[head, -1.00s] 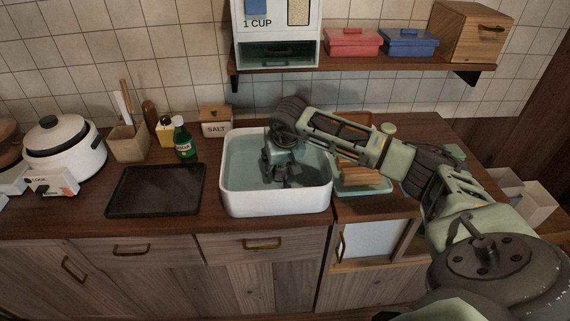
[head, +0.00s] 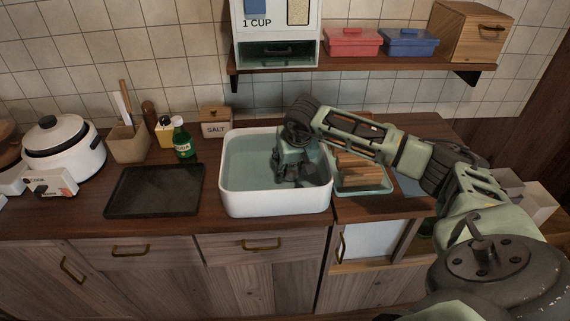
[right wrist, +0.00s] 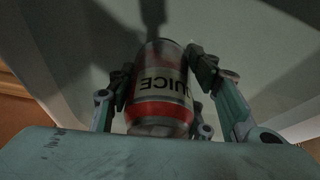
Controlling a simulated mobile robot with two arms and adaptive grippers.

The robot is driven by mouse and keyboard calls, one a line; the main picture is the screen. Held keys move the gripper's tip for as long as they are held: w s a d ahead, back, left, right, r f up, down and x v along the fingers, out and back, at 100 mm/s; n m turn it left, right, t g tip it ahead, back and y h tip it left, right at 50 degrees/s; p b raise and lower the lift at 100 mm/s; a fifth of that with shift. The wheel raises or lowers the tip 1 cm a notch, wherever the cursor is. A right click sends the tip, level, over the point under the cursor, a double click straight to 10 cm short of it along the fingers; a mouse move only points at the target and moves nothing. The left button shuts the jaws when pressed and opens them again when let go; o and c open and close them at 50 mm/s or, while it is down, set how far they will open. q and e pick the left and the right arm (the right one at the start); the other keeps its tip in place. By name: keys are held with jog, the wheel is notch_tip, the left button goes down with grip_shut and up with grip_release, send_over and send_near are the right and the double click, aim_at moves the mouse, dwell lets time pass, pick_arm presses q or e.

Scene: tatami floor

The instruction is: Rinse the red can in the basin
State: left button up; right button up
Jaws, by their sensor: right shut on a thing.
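The white basin (head: 262,202) stands on the wooden counter with water visible inside. My right gripper (head: 292,178) reaches down into the basin, near its right side. In the right wrist view the gripper's fingers sit on both sides of the red can (right wrist: 158,112), shut on it. The can has a red and pale label with the letters "UICE" upside down. In the head view the can is hidden by the gripper. The right wrist view shows pale basin walls around the can. My left gripper is not in view.
Left of the basin are a black tray (head: 154,190), a green bottle (head: 182,141), a salt box (head: 215,122) and a rice cooker (head: 63,150). Right of it is a green tray (head: 366,190) holding a wooden piece, partly behind my arm. A shelf (head: 365,63) hangs above.

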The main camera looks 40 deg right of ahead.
jog(key=shift+s+d, duration=0.2)
jog(key=shift+d, duration=0.15)
jog(key=shift+w+a+b, duration=0.1)
jog(key=shift+w+a, duration=0.35)
jog(key=shift+a, duration=0.25)
jog(key=shift+w+a+b, duration=0.1)
jog(key=shift+w+a, duration=0.35)
jog(key=shift+a, duration=0.3)
jog(key=shift+w+a+b, duration=0.1)
jog(key=shift+w+a, duration=0.35)
jog(key=shift+a, duration=0.25)
jog(key=shift+c, duration=0.2)
jog(key=shift+d, duration=0.1)
jog(key=shift+s+d+r, duration=0.1)
jog(key=shift+s+d, duration=0.6)
jog(key=shift+d, duration=0.3)
jog(key=shift+r+p, duration=3.6)
jog(key=shift+r, duration=2.1)
notch_tip(320, 180, up, 4)
jog(key=shift+p, duration=1.25)
